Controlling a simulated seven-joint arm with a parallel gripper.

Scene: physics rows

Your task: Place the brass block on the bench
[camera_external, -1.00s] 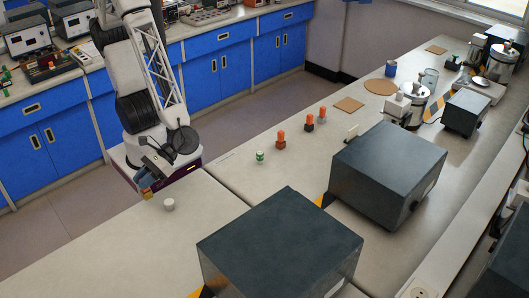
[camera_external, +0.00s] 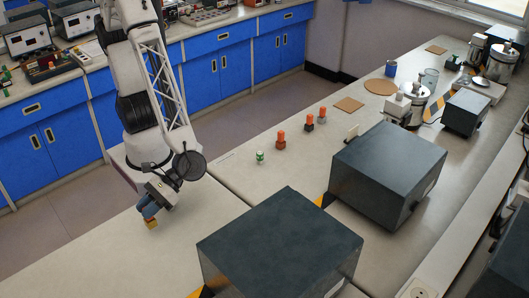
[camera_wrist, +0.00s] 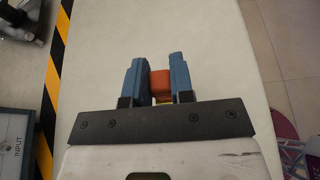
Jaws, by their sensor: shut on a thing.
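My gripper (camera_external: 148,211) points down over the near bench (camera_external: 90,262), close to its left edge. Its blue fingers are shut on the brass block (camera_external: 151,224), whose gold lower part shows just below the fingertips. In the wrist view the fingers (camera_wrist: 158,78) grip an orange-red part, with a little gold of the brass block (camera_wrist: 161,99) showing beside it. I cannot tell whether the block touches the bench top.
A large dark box (camera_external: 280,240) stands to the right on the bench. The bench in front of my gripper is clear.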

